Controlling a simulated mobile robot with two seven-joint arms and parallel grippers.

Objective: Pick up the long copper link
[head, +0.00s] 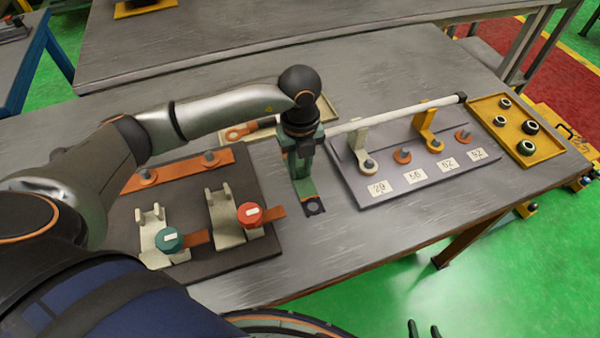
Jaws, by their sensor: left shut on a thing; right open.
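My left gripper (303,150) points down over the middle of the table. It is shut on a green piece (307,187) whose flat lower end has a dark ring. How the jaws grip it is mostly hidden. A copper link (237,133) with a ring-shaped end lies in a shallow beige tray (327,103) behind the gripper, which hides part of it. A longer copper bar (185,169) with two bolts lies on the dark board (262,247) at left. My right gripper (424,330) shows only as two separated dark fingertips at the bottom edge.
A white rod (392,114) with a black end runs from beside the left gripper over a grey plate (385,198) with a white and a yellow bracket. Numbered labels lie there. A yellow tray (547,151) holds several rings. Red and green knobs stand on the dark board.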

